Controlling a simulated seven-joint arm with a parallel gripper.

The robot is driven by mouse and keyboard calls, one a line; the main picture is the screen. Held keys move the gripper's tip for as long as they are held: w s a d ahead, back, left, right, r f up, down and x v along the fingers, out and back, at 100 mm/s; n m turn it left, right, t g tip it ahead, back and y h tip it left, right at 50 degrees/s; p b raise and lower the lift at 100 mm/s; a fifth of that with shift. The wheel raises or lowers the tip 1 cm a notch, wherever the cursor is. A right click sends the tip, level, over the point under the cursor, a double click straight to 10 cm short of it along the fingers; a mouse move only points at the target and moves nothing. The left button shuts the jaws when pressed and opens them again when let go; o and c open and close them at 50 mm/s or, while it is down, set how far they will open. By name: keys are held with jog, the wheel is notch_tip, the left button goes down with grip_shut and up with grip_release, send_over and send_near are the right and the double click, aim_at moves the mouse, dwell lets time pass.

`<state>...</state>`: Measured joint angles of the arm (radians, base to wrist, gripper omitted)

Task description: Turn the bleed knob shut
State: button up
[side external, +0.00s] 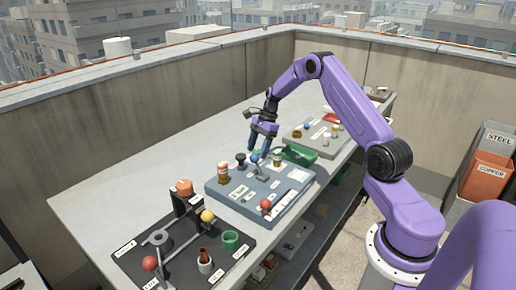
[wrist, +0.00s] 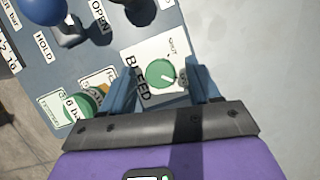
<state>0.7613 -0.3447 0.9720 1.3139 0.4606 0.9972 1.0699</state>
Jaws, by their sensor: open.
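The bleed knob is a round green knob (wrist: 161,74) with a white pointer line, on a white plate marked BLEED in the wrist view. The line points to the lower right; the small print on the plate is too blurred to read. My gripper (wrist: 172,80) is open, its blue fingers on either side of the knob in the picture. I cannot tell whether they touch it. In the side view my gripper (side external: 259,147) points down over the far edge of the blue-grey panel (side external: 240,207), and the bleed knob is hard to make out there.
A blue ball handle (wrist: 40,8) by a HOLD label, a dark knob (wrist: 140,8) by OPEN and another green knob (wrist: 82,108) stand near. A green tray (side external: 299,154) lies beside the panel. The bench (side external: 120,185) behind the panel is clear.

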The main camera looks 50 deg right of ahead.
jog(key=c, duration=1)
jog(key=shift+c, duration=0.2)
jog(key=shift+n, duration=0.3)
jog(key=n+g, duration=0.1)
jog(key=n, duration=0.2)
jog(key=shift+w+n+g, duration=0.15)
jog(key=shift+n+g, duration=0.15)
jog(key=shift+g, duration=0.1)
jog(key=n, duration=0.2)
jog(key=n+g, duration=0.1)
jog(key=n, duration=0.1)
jog(key=shift+w+a+n+g+h, duration=0.1)
jog(key=shift+n+g+h, duration=0.2)
jog(key=shift+h, duration=0.1)
jog(key=n+g+h, duration=0.1)
jog(key=n, duration=0.3)
jog(key=shift+w+a+n+g+h, duration=0.1)
jog(key=shift+n+g+h, duration=0.25)
jog(key=shift+n, duration=0.9)
jog(key=shift+a+n+g+h, duration=0.15)
jog(key=shift+n+h, duration=0.3)
jog(key=shift+n, duration=0.8)
jog(key=shift+d, duration=0.15)
